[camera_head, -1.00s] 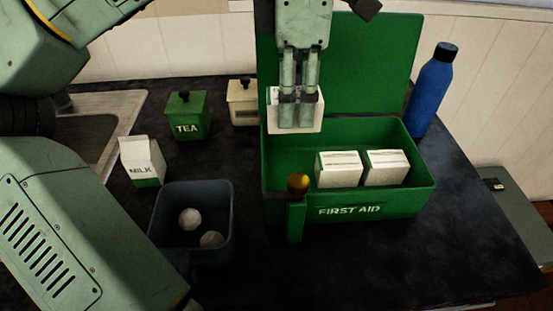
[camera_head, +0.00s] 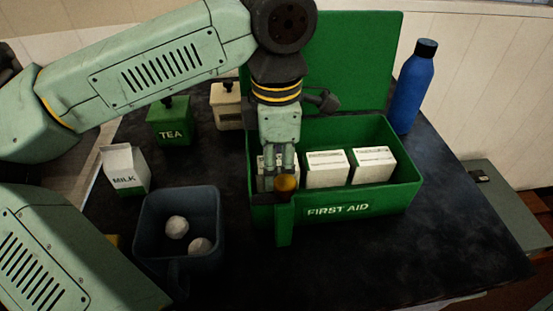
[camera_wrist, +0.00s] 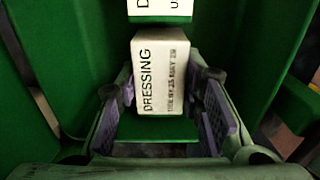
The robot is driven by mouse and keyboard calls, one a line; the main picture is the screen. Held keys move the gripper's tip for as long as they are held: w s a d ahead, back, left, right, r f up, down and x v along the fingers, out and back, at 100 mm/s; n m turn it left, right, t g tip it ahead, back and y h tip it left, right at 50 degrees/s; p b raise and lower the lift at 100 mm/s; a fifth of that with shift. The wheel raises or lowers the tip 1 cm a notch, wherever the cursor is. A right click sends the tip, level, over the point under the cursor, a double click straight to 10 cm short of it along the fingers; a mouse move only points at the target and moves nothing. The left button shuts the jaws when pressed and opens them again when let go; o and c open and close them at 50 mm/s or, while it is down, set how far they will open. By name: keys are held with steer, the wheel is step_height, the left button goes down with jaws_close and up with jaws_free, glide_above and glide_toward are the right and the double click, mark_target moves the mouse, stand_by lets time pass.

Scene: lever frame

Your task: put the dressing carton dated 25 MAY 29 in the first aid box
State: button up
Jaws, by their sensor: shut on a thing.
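The open green first aid box (camera_head: 390,197) stands on the dark counter with its lid raised at the back. My gripper (camera_head: 277,178) points down into the left end of the box and is shut on a white dressing carton (camera_wrist: 160,75). In the wrist view this carton reads DRESSING and a date that looks like 25 MAY 29, between the purple finger pads. In the head view the fingers mostly hide it. I cannot tell whether it touches the box floor. Two other white cartons, a middle one (camera_head: 327,169) and a right one (camera_head: 372,165), sit in the box.
A dark bin (camera_head: 150,225) with white balls, a milk carton (camera_head: 125,170), a tea tin (camera_head: 170,122) and a blue bottle (camera_head: 412,90) stand around. The right counter is clear.

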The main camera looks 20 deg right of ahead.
steer(key=shift+f, duration=0.2)
steer(key=o, duration=1.1)
steer(key=shift+o, duration=0.2)
steer(key=shift+r, duration=0.15)
steer(key=shift+r, duration=0.6)
step_height(320, 180, up, 11)
steer(key=b, duration=0.1)
steer(key=shift+b, duration=0.35)
